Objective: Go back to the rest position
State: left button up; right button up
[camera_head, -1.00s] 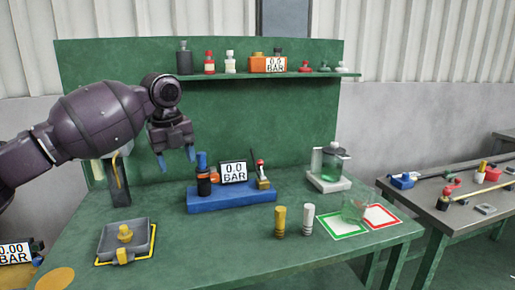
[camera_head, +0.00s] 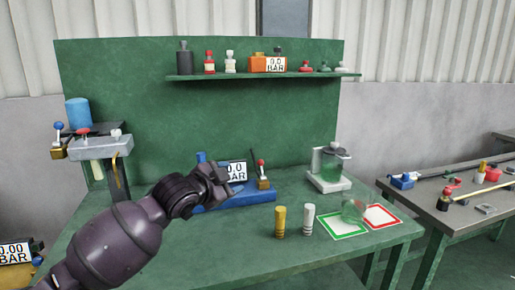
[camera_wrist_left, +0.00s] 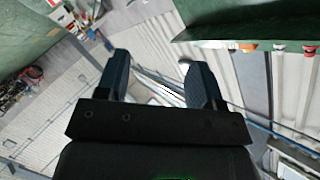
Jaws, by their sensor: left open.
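My left arm comes in from the lower left in the head view. Its gripper (camera_head: 222,187) is in front of the blue base with the 0.0 BAR display (camera_head: 236,171) and hides part of it. In the left wrist view the gripper's two dark blue fingers (camera_wrist_left: 160,82) stand apart with nothing between them. That view looks toward the wall panels, with the shelf edge at upper right. My right gripper is in neither view.
A yellow cylinder (camera_head: 280,222) and a white cylinder (camera_head: 308,220) stand on the green workbench (camera_head: 230,250). Green and red marked squares (camera_head: 344,229) lie at right. A dispenser (camera_head: 330,167) stands behind them. A stand with a blue cylinder (camera_head: 78,112) is at left. A shelf (camera_head: 215,77) holds bottles.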

pick_arm(q)
jog(key=s+a+f+n+t+y, duration=0.1)
jog(key=s+a+f+n+y, duration=0.1)
jog(key=s+a+f+n, duration=0.6)
jog(key=s+a+f+n+t+y, duration=0.2)
jog(key=s+a+f, duration=0.3)
jog(key=s+f, duration=0.8)
jog(key=s+a+f+n+g+y, duration=0.2)
jog(key=s+a+f, duration=0.1)
jog(key=s+f, duration=0.5)
jog(key=s+a+f+n+g+y, duration=0.2)
jog(key=s+a+f+g, duration=0.1)
jog(key=s+f, duration=0.6)
jog(key=s+a, duration=0.1)
jog(key=s, duration=0.1)
jog(key=shift+s+f, duration=0.15)
jog(key=shift+s, duration=0.15)
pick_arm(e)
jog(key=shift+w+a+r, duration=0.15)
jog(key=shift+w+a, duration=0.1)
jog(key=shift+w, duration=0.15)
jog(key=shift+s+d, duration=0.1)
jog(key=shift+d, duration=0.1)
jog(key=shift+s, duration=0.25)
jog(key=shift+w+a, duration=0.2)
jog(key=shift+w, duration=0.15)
